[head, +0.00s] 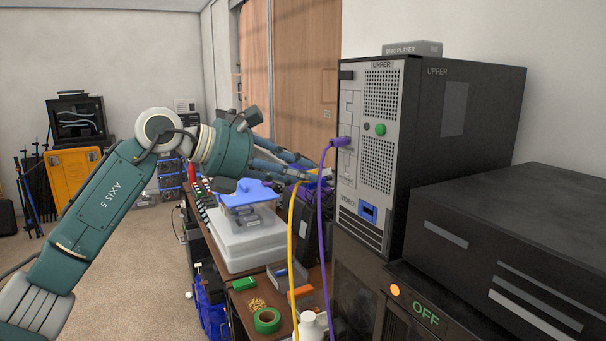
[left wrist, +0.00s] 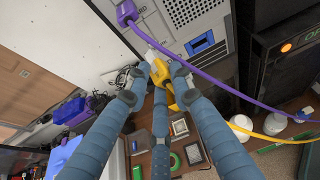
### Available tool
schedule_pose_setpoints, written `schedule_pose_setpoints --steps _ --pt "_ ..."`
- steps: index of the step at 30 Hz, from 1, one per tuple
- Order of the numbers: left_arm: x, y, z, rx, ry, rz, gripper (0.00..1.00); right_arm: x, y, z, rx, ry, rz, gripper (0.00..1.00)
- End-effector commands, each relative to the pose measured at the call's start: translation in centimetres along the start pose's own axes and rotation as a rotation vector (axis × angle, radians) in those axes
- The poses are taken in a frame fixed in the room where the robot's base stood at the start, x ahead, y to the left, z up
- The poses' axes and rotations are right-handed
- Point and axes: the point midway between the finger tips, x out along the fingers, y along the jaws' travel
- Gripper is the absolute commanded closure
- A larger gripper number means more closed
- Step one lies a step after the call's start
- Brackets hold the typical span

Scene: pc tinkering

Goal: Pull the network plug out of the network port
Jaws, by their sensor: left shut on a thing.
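A yellow network plug (left wrist: 161,72) with a yellow cable sits between the fingers of my left gripper (left wrist: 163,80), which is shut on it. The plug's pale tip shows in the left wrist view, with no port seen around it. In the head view my left gripper (head: 318,176) is just left of the computer tower's front (head: 366,150), and the yellow cable (head: 292,235) hangs down from it. The network port itself I cannot make out. A purple plug (head: 341,142) is in the tower's front; it also shows in the left wrist view (left wrist: 126,12). My right gripper is out of view.
The purple cable (head: 323,225) hangs close beside the yellow one. A workbench below holds a grey box (head: 247,248), green tape (head: 267,320) and a white bottle (head: 311,328). A black unit (head: 510,240) stands right of the tower. Open floor lies at left.

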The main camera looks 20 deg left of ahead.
Motion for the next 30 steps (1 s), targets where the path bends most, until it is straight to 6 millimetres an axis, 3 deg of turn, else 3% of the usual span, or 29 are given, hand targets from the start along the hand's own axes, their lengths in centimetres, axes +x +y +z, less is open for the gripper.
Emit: schedule_pose_setpoints --steps 16,30 --pt "-5.4 0.0 0.5 0.001 -0.001 0.001 1.0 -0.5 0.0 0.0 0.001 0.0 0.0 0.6" --pt "-5.8 -0.1 0.5 0.001 -0.001 0.0 1.0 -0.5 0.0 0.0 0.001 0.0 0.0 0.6"
